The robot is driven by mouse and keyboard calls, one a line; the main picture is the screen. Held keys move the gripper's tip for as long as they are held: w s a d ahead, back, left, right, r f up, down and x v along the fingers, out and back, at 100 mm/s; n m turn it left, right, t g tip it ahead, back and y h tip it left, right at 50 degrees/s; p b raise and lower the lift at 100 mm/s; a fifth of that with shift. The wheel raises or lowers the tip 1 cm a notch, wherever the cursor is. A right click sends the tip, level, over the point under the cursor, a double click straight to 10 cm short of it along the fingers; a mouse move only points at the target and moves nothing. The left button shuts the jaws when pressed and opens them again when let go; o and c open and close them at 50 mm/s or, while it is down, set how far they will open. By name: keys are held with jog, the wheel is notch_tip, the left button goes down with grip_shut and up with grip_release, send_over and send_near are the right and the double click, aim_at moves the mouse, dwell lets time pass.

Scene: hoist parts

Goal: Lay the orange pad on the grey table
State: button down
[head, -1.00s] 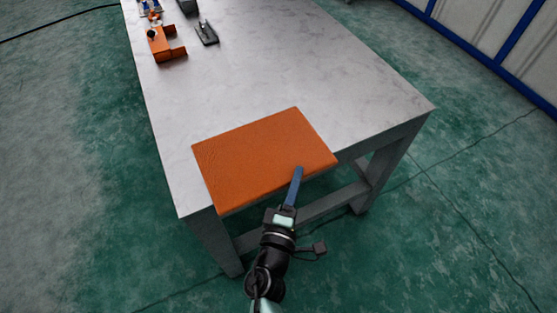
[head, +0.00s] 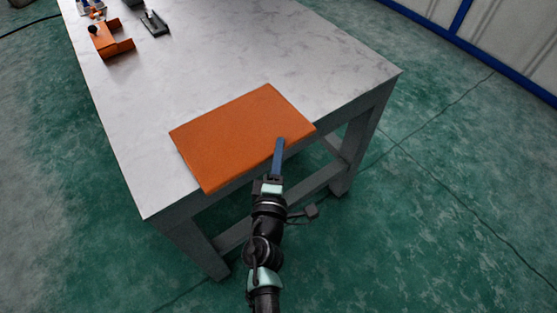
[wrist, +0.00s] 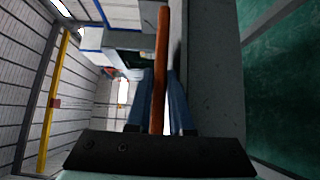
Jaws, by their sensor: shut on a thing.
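The orange pad (head: 243,135) is a flat rectangular slab, held level over the near end of the grey table (head: 215,75). My gripper (head: 279,143) is shut on the pad's near edge, one blue finger showing on top. In the wrist view the pad is seen edge-on as an orange strip (wrist: 161,60) between the two blue fingers. The grey table's side (wrist: 212,80) is to its right, with a narrow dark gap between pad and table, so the pad looks just above the top. The pad's underside is hidden in the head view.
An orange bracket-like part (head: 110,42) and a dark part with a grey plate (head: 154,23) lie at the table's far left, with more small parts behind. The tabletop between them and the pad is clear. The table's near edge runs beneath my gripper.

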jog(key=shift+f, duration=0.9)
jog(key=shift+f+b, duration=0.25)
jog(key=shift+b, duration=0.25)
jog(key=c, duration=0.8)
grip_release()
jog(key=shift+r, duration=0.1)
jog(key=shift+r+p, duration=0.25)
jog(key=shift+p, duration=0.2)
jog(key=s+a, duration=0.1)
jog(key=s, duration=1.1)
jog(key=shift+a+f+b, duration=0.15)
jog(key=shift+a+b, duration=0.1)
jog(key=shift+b, duration=0.05)
